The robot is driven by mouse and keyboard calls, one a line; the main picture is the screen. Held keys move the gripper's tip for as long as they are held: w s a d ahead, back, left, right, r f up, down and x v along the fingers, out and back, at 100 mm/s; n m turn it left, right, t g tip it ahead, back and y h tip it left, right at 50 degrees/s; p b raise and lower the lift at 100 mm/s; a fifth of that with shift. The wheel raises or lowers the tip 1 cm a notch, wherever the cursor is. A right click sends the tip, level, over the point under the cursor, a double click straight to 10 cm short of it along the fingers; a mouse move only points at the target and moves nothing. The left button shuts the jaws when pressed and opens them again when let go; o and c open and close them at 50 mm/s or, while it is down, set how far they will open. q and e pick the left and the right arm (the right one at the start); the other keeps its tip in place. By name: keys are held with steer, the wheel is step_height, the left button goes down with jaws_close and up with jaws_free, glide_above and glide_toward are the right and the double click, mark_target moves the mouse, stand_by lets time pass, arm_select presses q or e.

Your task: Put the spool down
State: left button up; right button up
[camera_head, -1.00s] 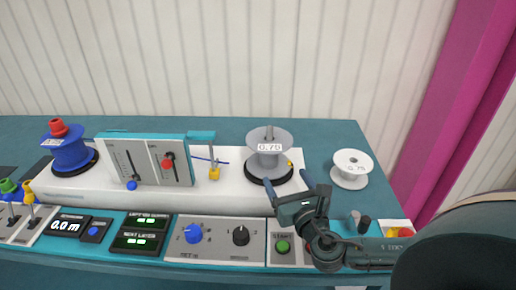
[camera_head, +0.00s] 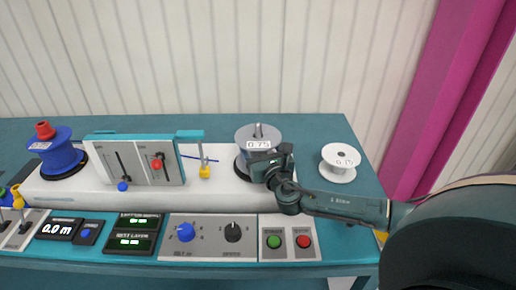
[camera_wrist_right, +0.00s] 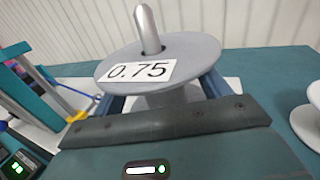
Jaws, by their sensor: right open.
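A grey spool (camera_head: 258,135) labelled 0.75 sits on a black disc at the right end of the white machine bed, with a metal spindle sticking up through it. It fills the middle of the right wrist view (camera_wrist_right: 190,60). My right gripper (camera_head: 262,160) is at the spool from the front. In the right wrist view its fingers (camera_wrist_right: 163,95) lie either side of the spool's core, under the top flange. The jaws are open; the flange hides part of the fingers. My left gripper is not in view.
A blue spool (camera_head: 58,155) with a red cap stands at the far left. A grey slider panel (camera_head: 138,163) and a yellow-based post (camera_head: 204,170) stand between the spools. Knobs and buttons (camera_head: 274,241) line the front. Clear teal table surrounds the white spool.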

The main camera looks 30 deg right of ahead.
steer(key=c, duration=1.3)
steer(key=shift+r, duration=0.1)
